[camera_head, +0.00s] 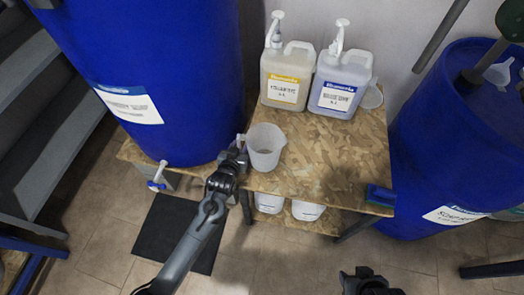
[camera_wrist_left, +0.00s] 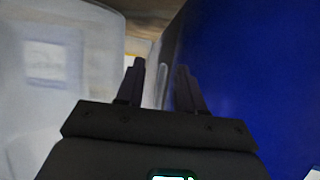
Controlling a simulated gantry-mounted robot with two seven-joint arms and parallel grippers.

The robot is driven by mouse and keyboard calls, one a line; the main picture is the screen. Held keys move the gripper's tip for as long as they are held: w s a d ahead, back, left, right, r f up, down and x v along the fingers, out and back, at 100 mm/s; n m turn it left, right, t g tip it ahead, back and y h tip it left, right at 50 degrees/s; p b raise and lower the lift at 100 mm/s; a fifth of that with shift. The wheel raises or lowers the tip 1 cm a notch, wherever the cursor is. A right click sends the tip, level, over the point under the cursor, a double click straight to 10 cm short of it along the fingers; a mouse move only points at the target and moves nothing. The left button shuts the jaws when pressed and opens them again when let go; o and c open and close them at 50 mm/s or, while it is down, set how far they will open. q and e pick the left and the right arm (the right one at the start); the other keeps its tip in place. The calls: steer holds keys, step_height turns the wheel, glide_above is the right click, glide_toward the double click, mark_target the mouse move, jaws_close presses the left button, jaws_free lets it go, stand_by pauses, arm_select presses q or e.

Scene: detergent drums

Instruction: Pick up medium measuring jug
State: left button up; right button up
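A translucent white measuring jug (camera_head: 265,150) stands upright at the left front of the wooden bench, its handle side facing left. My left gripper (camera_head: 238,145) is at that handle side. In the left wrist view, the fingers of my left gripper (camera_wrist_left: 162,78) are apart, with a thin pale strip between them that may be the handle. The pale jug wall (camera_wrist_left: 45,110) fills the left of that view. Another jug (camera_head: 373,97) is partly hidden behind the blue-labelled bottle. A third (camera_head: 499,73) is by the right drum. My right gripper (camera_head: 366,281) is low in the head view, its fingers unclear.
A blue drum (camera_head: 165,60) with a tap stands close left of the gripper; another drum (camera_head: 425,150) is at right. Two labelled bottles (camera_head: 285,80) (camera_head: 340,88) stand at the back of the bench (camera_head: 325,150). A dark blue item (camera_head: 380,195) sits at its front right corner.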

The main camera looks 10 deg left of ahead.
arm_select(q)
jaws_close()
steer(key=shift+r, duration=0.15)
stand_by(0.4)
